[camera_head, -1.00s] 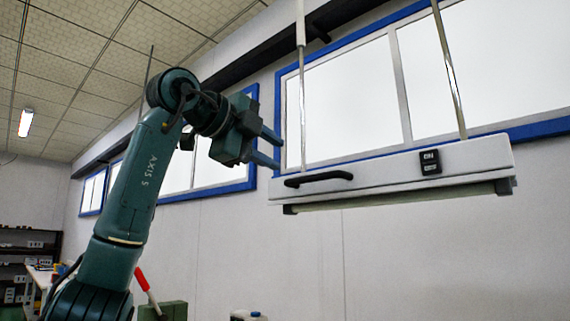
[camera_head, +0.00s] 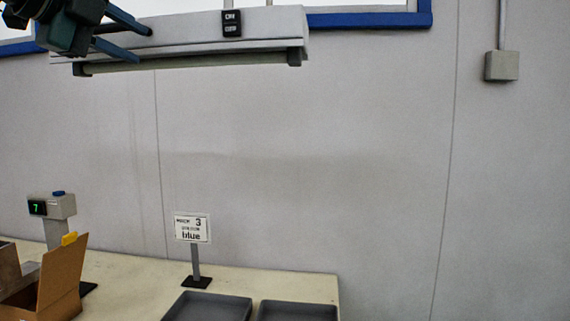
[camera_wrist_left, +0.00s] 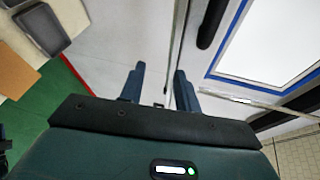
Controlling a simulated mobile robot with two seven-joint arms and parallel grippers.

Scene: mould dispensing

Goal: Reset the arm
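My left gripper (camera_head: 145,45) is raised at the top left of the head view, in front of the hanging light bar (camera_head: 195,45). Its two blue-green fingers are apart with nothing visible held between them. In the left wrist view the gripper (camera_wrist_left: 159,78) also shows spread fingers, with a gap between them. The light bar's black handle (camera_wrist_left: 211,22) shows beyond the fingers there. Whether the fingers touch the bar cannot be told. My right gripper is in neither view.
A pale table stands below with grey trays (camera_head: 208,305) (camera_head: 297,311), an open cardboard box (camera_head: 62,283), a display reading 7 (camera_head: 54,206) and a sign reading "blue" (camera_head: 192,228). A wall box (camera_head: 501,66) hangs at right.

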